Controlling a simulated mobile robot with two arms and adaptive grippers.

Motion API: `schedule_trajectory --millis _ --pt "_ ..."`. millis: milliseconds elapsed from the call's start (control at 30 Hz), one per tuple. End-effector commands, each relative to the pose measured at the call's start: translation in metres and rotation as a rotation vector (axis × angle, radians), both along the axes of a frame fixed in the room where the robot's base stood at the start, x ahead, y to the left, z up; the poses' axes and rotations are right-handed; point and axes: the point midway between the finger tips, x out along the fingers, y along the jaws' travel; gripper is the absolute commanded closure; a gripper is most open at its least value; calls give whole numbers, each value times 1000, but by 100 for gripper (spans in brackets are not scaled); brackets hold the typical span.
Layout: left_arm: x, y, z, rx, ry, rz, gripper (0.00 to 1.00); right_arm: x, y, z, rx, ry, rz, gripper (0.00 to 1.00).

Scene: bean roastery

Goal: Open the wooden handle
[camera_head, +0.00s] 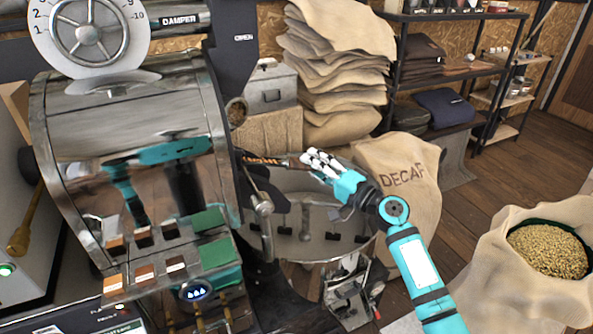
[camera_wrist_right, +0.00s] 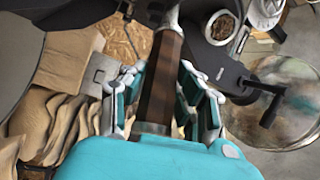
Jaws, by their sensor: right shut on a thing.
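A slim wooden handle (camera_head: 262,160) sticks out to the right from the front of the metal roaster (camera_head: 130,140) in the head view. My right gripper (camera_head: 318,163) is at the outer end of this handle, its fingers closed around it. In the right wrist view the brown wooden handle (camera_wrist_right: 161,85) runs lengthwise between the two fingers of my right gripper (camera_wrist_right: 160,85), with a metal part at its far end. My left gripper is not in view.
A round cooling tray (camera_head: 310,240) lies below my right arm. Stacked burlap sacks (camera_head: 335,75) and a grey metal box (camera_head: 270,88) stand behind. A DECAF sack (camera_head: 405,215) and an open sack of beans (camera_head: 510,290) stand at the right. Wooden floor is clear beyond.

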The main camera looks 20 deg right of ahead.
Motion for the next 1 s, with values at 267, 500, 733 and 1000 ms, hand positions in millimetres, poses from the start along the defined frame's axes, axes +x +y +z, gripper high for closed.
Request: schedule_trajectory --millis 267,500,733,1000 --pt "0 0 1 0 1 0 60 0 0 -1 0 5 0 100" --pt "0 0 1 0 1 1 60 0 0 -1 0 4 1 46" --pt "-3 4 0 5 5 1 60 -1 -1 -1 1 3 1 46" --pt "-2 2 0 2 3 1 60 -36 -18 -8 0 7 -1 46"
